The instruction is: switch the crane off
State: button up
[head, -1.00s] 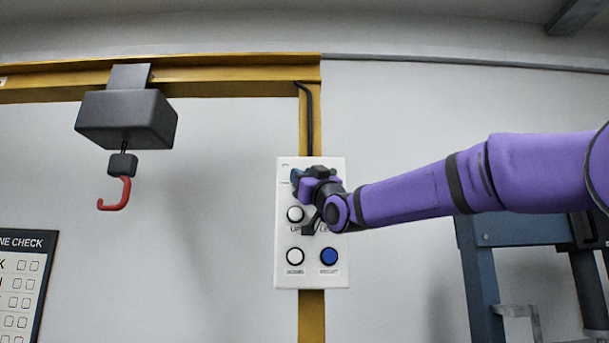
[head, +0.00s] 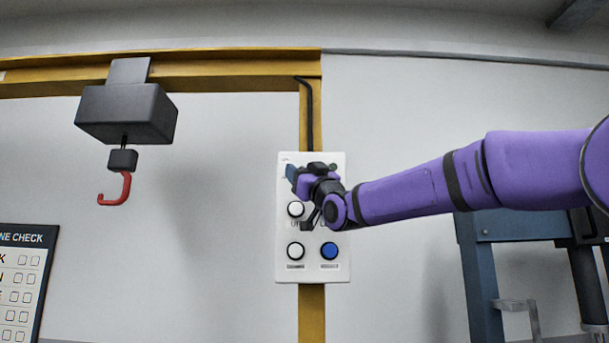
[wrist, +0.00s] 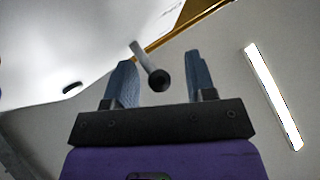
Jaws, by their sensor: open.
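The white control panel (head: 284,225) hangs on the yellow post, with white and blue buttons on its lower part. My gripper (head: 291,174) is in front of its upper part and hides that area in the head view. In the wrist view, a grey lever with a black knob (wrist: 158,80) sticks out between the two blue fingers of my gripper (wrist: 159,60). The fingers are open, with a gap on both sides of the knob. The crane's dark hoist box (head: 126,113) hangs from the yellow beam at left, with a red hook (head: 117,190) below.
A white button (head: 295,209) is close below my gripper, with another white button (head: 296,251) and a blue button (head: 329,251) lower down. A check board (head: 22,280) is at the lower left. A blue-grey frame (head: 480,260) stands at right, behind my arm.

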jog(key=v, duration=1.1)
jog(key=shift+a, duration=0.1)
